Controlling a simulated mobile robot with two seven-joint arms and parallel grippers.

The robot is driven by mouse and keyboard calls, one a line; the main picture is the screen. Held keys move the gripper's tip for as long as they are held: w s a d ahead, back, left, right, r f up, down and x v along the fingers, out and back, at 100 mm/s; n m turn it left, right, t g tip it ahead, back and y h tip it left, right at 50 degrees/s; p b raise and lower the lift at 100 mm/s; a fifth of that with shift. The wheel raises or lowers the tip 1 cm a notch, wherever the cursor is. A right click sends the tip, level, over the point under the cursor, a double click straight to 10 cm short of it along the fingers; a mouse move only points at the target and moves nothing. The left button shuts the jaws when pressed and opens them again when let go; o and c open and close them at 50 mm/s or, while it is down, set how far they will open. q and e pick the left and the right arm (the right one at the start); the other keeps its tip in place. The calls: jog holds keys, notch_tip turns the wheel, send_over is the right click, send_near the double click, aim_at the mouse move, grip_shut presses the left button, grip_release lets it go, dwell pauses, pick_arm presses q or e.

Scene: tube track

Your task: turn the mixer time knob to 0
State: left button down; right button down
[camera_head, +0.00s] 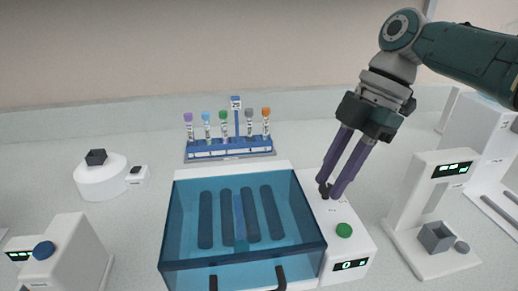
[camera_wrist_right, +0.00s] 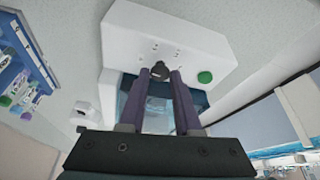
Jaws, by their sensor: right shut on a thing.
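The mixer appears to be the white machine (camera_head: 350,223) with a clear blue lid (camera_head: 242,262) in the middle front of the head view. On its right panel are a small dark knob (camera_head: 324,188), a round green button (camera_head: 344,230) and a display (camera_head: 349,265) that seems to read 0. My right gripper (camera_head: 331,191) reaches down from the upper right, shut on the dark knob. In the wrist view the fingers sit on both sides of the knob (camera_wrist_right: 160,70), with the green button (camera_wrist_right: 205,77) beside it. My left gripper is not in view.
A blue rack (camera_head: 230,153) with several capped tubes stands behind the machine. A white device with a display (camera_head: 451,169) and grey cup is at right. A white device with a blue knob (camera_head: 43,250) is at front left; a round white device (camera_head: 101,180) is behind it.

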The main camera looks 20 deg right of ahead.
jog(key=shift+w+n+g+b, duration=0.1)
jog(key=shift+n+g+b, duration=0.3)
jog(key=shift+n+b, duration=0.7)
jog(key=c, duration=0.6)
grip_release()
jog(key=b+v, duration=0.1)
jog(key=v, duration=0.9)
jog(key=shift+a, duration=0.15)
